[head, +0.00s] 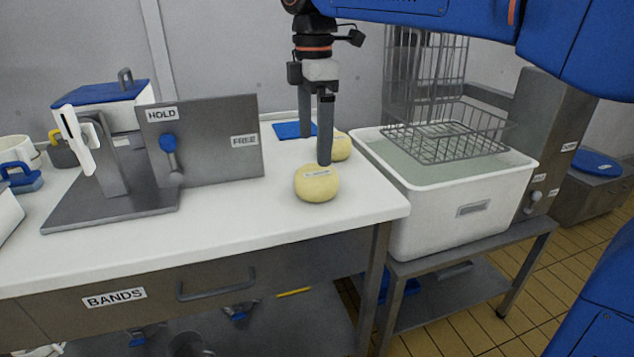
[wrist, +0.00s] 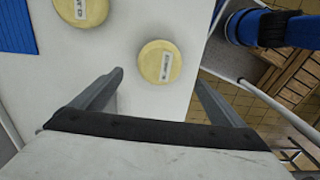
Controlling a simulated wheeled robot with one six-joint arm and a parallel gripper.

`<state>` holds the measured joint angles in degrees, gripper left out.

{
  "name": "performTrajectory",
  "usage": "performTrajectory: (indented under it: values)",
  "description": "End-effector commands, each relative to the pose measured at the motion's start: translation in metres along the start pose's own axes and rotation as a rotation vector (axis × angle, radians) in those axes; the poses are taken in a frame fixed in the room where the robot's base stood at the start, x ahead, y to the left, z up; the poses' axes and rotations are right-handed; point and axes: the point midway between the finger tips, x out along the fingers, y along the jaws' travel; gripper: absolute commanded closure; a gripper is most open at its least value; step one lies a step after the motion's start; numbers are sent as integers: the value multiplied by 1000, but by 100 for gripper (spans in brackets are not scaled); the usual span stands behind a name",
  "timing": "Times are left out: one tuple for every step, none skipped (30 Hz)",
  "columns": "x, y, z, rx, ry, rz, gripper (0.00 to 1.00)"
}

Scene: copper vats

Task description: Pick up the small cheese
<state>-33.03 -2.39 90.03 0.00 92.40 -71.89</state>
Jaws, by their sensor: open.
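Two round, pale-yellow labelled cheeses are on the white worktop. The nearer cheese (head: 317,187) is close to the front right corner; the other cheese (head: 343,147) is behind it, partly hidden by my gripper. I cannot read their labels to tell which is the small one. My gripper (head: 315,148) points down with its fingers apart and empty, one fingertip overlapping the top of the nearer cheese. In the wrist view one cheese (wrist: 160,62) appears between and just beyond the fingertips (wrist: 159,79); the other (wrist: 82,10) is at the upper left.
A steel stand with HOLD and FREE plates (head: 205,140) stands left on the worktop (head: 240,215). A blue mat (head: 293,130) lies behind. A white water tub (head: 450,205) with a wire basket (head: 445,140) stands right. A BANDS drawer (head: 160,290) is below.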

Motion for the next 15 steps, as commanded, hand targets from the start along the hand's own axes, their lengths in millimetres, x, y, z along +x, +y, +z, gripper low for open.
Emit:
performTrajectory:
  values:
    - [9, 0, 0, 0, 0, -1, 7]
    - [14, -1, 0, 0, -1, -2, 7]
    - [20, -1, 0, 0, 0, -2, 7]
    - [25, 0, 0, 1, 0, -1, 7]
    - [29, 0, 0, 1, 0, -1, 7]
    - [33, 0, 0, 1, 0, -1, 7]
    - [36, 0, 0, 1, 0, -1, 7]
    - [39, 0, 0, 1, 0, 0, 7]
    - [41, 0, 0, 1, 0, 0, 7]
    - [42, 0, 0, 1, 0, 0, 7]
    - [43, 0, 0, 1, 0, 0, 7]
    - [45, 0, 1, 1, 0, 0, 7]
    - [46, 0, 1, 1, 0, 0, 7]
    - [49, 0, 1, 1, 0, 0, 7]
    - [53, 0, 2, 1, 0, -1, 7]
